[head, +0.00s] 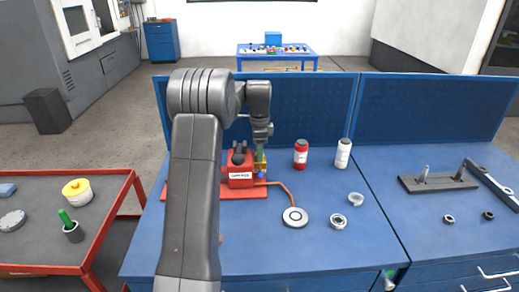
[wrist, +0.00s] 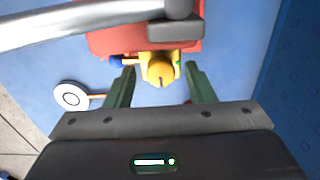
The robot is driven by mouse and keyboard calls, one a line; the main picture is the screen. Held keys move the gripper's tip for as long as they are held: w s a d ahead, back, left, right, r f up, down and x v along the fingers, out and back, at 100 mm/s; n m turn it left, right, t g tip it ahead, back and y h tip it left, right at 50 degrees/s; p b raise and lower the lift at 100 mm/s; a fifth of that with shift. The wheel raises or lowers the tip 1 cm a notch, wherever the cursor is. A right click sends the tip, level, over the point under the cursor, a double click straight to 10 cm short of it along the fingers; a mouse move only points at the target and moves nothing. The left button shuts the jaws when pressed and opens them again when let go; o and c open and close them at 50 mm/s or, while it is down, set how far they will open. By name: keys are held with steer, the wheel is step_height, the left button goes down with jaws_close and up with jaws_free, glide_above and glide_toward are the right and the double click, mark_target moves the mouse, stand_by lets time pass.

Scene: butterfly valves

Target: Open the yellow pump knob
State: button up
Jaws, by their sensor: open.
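The yellow pump knob (wrist: 161,72) is a round yellow piece with a dark slot, at the front of the red pump (wrist: 104,42) in the wrist view. My gripper (wrist: 159,68) is open, with one green finger on each side of the knob. A gap shows between each finger and the knob; I cannot tell the difference in height. In the head view, my gripper (head: 260,153) points down at the right side of the red pump (head: 240,181). My arm and fingers partly hide the knob there.
A hose runs to a white round disc (head: 295,217). A red bottle (head: 301,154) and a white bottle (head: 343,153) stand right of the pump. Metal rings (head: 338,222) lie farther right. A blue perforated panel (head: 310,110) rises behind.

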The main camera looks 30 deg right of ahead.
steer(key=c, duration=1)
steer(key=shift+o, duration=0.2)
steer(key=shift+n, duration=0.4)
steer(key=shift+r+n+p, duration=0.1)
steer(key=shift+n+p, duration=0.6)
steer(key=shift+n, duration=0.3)
steer(key=shift+n+p, duration=0.45)
steer(key=shift+n, duration=1.15)
